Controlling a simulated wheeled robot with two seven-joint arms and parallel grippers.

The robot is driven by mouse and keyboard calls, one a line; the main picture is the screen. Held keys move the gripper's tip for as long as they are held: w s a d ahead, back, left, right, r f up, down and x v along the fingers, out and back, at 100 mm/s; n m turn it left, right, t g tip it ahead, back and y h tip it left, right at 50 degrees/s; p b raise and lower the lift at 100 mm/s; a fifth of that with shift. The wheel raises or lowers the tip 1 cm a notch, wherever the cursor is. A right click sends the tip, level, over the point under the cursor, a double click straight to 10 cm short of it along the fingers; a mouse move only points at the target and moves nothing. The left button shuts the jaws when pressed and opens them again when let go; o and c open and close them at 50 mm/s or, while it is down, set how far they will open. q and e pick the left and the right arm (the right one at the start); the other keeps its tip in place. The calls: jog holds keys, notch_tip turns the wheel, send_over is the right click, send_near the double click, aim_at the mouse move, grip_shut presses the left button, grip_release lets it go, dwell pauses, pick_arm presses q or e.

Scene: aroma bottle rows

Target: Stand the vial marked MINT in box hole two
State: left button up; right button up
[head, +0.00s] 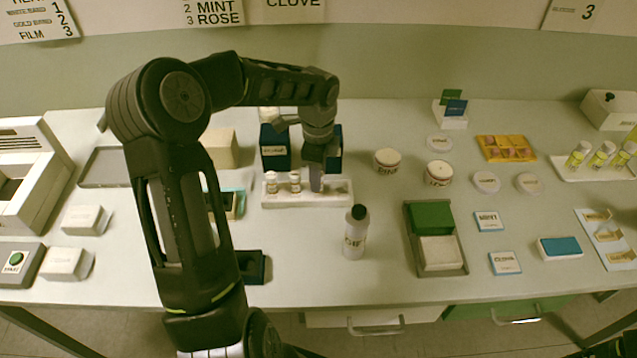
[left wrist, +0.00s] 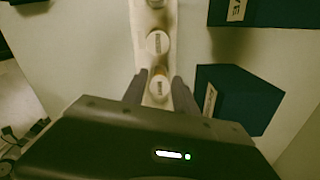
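A white rack (head: 340,198) holds a row of small white-capped vials. Two show in the head view, a left vial (head: 271,182) and a middle vial (head: 295,183); their labels are too small to read. My left gripper (head: 317,180) points down at the rack's right part and hides what stands there. In the left wrist view, the end vial (left wrist: 159,86) is between the fingertips of my left gripper (left wrist: 159,82), with narrow gaps beside its cap. Dark blue boxes, one left (head: 275,148) and one right (head: 334,152), stand behind the rack.
Jars (head: 387,161) and a green-and-white block tray (head: 434,238) are to the right. A wall sign (head: 215,12) reads 2 MINT, 3 ROSE.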

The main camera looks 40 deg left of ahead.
pick_arm(q)
grip_shut()
dwell(0.4)
notch_tip(320, 180, up, 10)
jog(key=shift+r+b, duration=0.1)
jog(key=shift+b, duration=0.65)
